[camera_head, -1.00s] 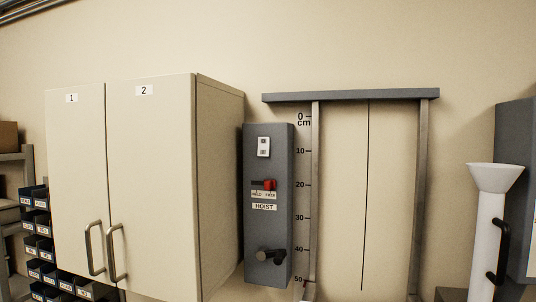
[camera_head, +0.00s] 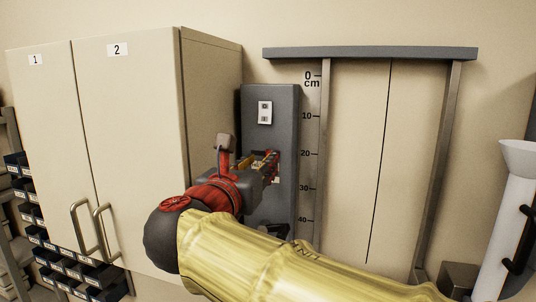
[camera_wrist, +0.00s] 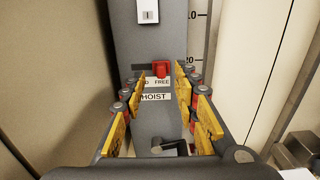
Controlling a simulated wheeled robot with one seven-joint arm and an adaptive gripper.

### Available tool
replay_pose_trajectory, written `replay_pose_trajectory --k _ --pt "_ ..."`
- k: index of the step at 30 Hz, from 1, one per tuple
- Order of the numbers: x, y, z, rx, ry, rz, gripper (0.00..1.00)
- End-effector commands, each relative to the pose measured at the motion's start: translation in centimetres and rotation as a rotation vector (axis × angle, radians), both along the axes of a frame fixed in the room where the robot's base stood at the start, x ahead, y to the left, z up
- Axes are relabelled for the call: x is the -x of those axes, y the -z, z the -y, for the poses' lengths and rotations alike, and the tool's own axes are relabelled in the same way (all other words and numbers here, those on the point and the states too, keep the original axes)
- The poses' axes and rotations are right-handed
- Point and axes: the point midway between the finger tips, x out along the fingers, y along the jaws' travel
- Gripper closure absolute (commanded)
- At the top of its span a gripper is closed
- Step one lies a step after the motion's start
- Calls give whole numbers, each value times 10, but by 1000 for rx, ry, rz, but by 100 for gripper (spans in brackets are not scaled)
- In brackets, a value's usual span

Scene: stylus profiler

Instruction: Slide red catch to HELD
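The red catch (camera_wrist: 161,69) sits in a dark horizontal slot on the grey hoist box (camera_head: 270,102). In the wrist view it is at the right part of the slot, above the word FREE; the left word is partly hidden. My gripper (camera_wrist: 159,78) is open, with its yellow finger pads on both sides of the catch in the wrist view and nothing between them. In the head view my gripper (camera_head: 268,160) is in front of the box at catch height and hides the catch. I cannot tell whether a finger touches it.
A white switch plate (camera_head: 265,112) is above the catch. A black crank handle (camera_wrist: 172,147) is below the HOIST label. A beige cabinet (camera_head: 130,140) stands close on the left. A scale and metal rail (camera_head: 323,130) run along the right side.

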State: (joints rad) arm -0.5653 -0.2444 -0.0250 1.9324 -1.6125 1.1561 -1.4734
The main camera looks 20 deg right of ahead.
Motion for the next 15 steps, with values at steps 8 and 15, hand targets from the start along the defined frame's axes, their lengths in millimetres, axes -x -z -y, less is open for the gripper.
replay_pose_trajectory --k 8,15 --pt "-34 -1 25 -2 3 1 70" --pt "-50 -1 35 -3 0 1 70"
